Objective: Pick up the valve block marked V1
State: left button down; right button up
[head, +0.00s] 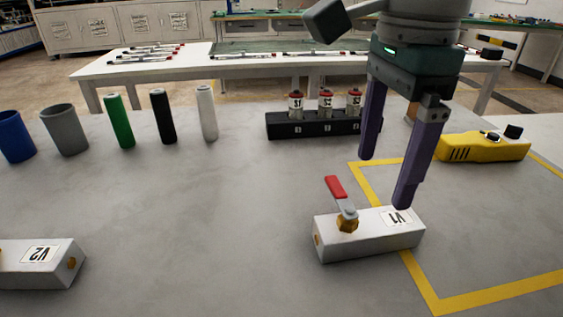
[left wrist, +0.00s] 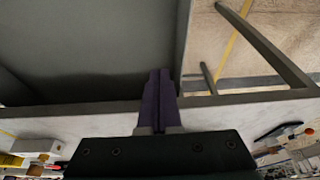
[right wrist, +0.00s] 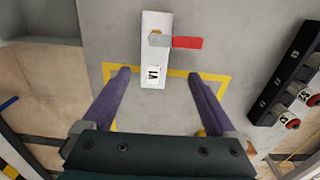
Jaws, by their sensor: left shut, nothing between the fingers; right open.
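The valve block marked V1 (head: 375,238) is a white block with a brass fitting and a red lever handle (head: 335,187). It lies on the grey table, its labelled end over a yellow tape line. My right gripper (head: 385,183) is open above and behind the block, fingers pointing down, touching nothing that I can see. In the right wrist view the V1 block (right wrist: 154,50) lies ahead of the open fingertips (right wrist: 160,72), roughly centred between them. My left gripper (left wrist: 157,75) is shut and empty in the left wrist view. It is outside the head view.
A second valve block marked V2 (head: 38,262) lies at the left. A black rack (head: 290,131) with several labelled bottles stands behind V1. A yellow device (head: 490,148) is at the right. Cups and cylinders (head: 120,122) line the back left. The middle of the table is clear.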

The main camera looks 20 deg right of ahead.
aim_at(369, 222)
jog(key=f, duration=0.3)
jog(key=shift+s+a, duration=0.2)
jog(key=shift+s, duration=0.15)
notch_tip(369, 222, down, 6)
jog(key=shift+a+f+b, duration=0.1)
jog(key=shift+b, duration=0.2)
grip_shut()
dwell(0.4)
